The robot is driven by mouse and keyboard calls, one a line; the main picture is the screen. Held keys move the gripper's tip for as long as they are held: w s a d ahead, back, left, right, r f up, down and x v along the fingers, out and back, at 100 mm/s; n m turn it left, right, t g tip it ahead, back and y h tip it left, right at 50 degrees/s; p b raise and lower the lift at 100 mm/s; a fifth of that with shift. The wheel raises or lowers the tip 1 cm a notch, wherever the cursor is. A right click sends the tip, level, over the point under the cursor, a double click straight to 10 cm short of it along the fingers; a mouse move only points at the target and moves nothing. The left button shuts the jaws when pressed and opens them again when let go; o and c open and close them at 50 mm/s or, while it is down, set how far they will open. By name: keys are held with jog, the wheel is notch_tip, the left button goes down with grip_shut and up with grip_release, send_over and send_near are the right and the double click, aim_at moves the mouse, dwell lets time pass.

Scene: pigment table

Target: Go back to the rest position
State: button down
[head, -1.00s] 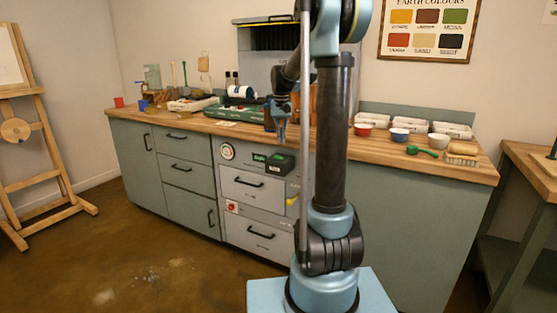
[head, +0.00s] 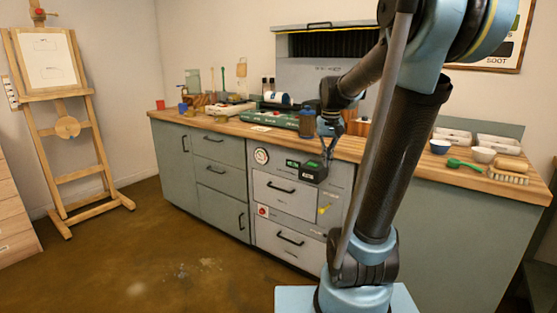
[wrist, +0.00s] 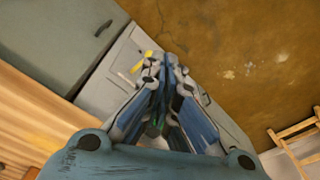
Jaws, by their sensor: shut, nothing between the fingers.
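I cannot tell the exact gap between the gripper and the black box.
An easel (head: 67,125) stands at left. The floor (head: 190,265) in front is clear.

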jog(key=s+f, duration=0.7)
jog(key=s, duration=0.4)
jog(key=s+d+f+t, duration=0.1)
jog(key=s+f, duration=0.6)
jog(key=s, duration=0.4)
jog(key=shift+d+n, duration=0.2)
jog(key=shift+n, duration=0.2)
jog(key=shift+f, duration=0.1)
